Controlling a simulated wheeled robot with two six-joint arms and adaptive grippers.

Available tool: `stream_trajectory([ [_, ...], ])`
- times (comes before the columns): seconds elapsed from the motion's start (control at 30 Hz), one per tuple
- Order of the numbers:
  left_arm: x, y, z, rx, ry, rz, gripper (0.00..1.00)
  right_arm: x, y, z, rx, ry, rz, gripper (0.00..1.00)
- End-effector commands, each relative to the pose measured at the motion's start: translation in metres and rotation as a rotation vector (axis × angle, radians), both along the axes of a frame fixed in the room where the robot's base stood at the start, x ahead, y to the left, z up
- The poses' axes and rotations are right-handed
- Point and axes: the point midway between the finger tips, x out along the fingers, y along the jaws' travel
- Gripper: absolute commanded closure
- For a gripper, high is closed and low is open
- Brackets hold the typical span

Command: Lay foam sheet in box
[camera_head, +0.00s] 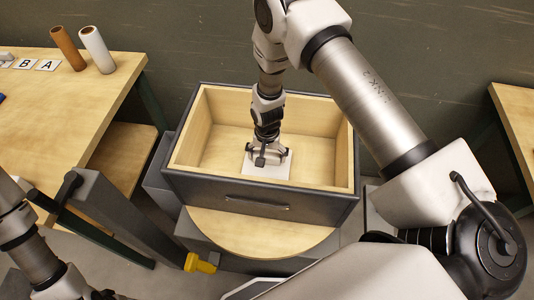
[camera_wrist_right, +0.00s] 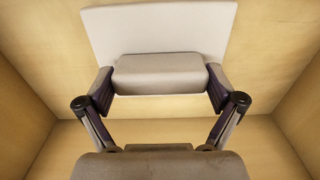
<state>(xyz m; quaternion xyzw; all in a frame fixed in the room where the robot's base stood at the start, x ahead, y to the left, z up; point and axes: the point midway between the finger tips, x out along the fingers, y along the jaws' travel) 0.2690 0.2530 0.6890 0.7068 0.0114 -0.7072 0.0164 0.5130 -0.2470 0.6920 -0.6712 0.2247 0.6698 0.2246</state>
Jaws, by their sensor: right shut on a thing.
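A wooden box with dark outer sides (camera_head: 260,185) stands open in the middle of the head view. A white foam sheet (camera_head: 281,166) is inside it, low over the bare wooden floor. I cannot tell whether it touches the floor. My right gripper (camera_head: 263,154) points down into the box over the sheet. The right wrist view shows the sheet (camera_wrist_right: 160,28) with a pale raised block (camera_wrist_right: 160,76) on it. The fingers of my right gripper (camera_wrist_right: 160,88) are closed against the block's two ends. My left arm shows at the lower left; its fingers are outside the frame.
A wooden table (camera_head: 50,100) at the left bears a brown roll (camera_head: 68,48), a white roll (camera_head: 97,50) and letter cards (camera_head: 47,65). Another table (camera_head: 518,115) stands at the right edge. A yellow piece (camera_head: 200,263) sits low in front of the box.

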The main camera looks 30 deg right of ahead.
Motion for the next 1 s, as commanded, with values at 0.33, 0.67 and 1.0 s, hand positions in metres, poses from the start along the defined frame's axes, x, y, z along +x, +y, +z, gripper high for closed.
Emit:
stream_trajectory([
  [0.33, 0.0, 0.0, 0.0, 0.0, 0.0, 0.0, 0.6, 0.0, 0.0, 0.0, 0.0, 0.0, 0.0, 0.0],
  [0.67, 0.0, 0.0, 0.0, 0.0, 0.0, 0.0, 0.6, 0.001, 0.0, 0.006, 0.0, -0.001, 0.0, 0.0],
  [1.0, 0.0, 0.0, 0.0, 0.0, 0.0, 0.0, 0.6, 0.001, 0.0, 0.083, 0.0, -0.005, 0.0, 0.0],
])
